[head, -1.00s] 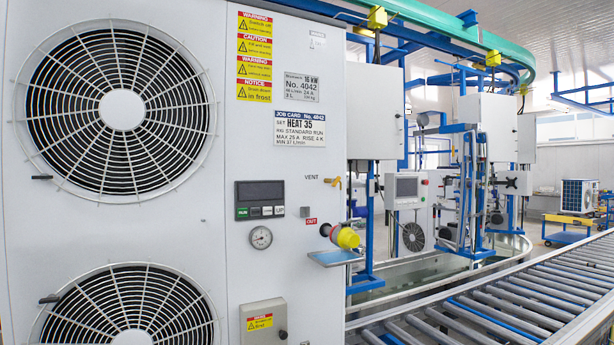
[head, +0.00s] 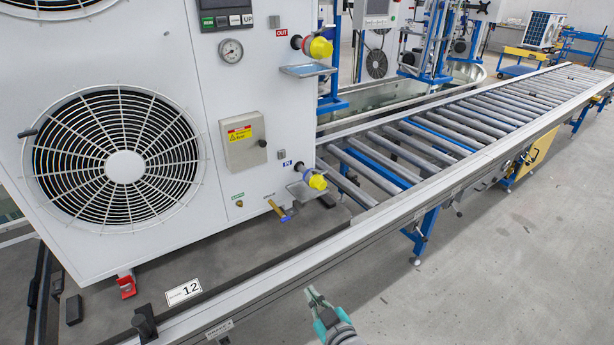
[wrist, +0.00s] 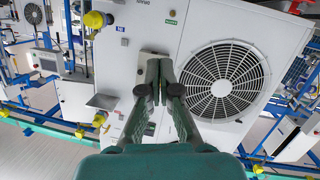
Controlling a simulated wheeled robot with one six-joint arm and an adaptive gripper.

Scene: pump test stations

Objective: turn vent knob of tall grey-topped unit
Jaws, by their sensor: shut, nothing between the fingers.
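The tall white unit (head: 120,60) with a fan grille fills the left of the head view, and its top is out of frame. Its vent knob is not in the head view now. The unit's front (wrist: 115,60) also shows in the wrist view, which looks upside down; I cannot make out the vent knob there. My gripper (head: 311,293) is low in the head view, in front of the conveyor rail and apart from the unit. In the wrist view its fingers (wrist: 158,66) are together and empty, and they partly cover a small box on the unit.
Two yellow-capped ports, upper (head: 319,47) and lower (head: 317,182), stick out from the unit's right side. The roller conveyor (head: 430,140) runs to the back right. The floor (head: 500,260) at right is clear.

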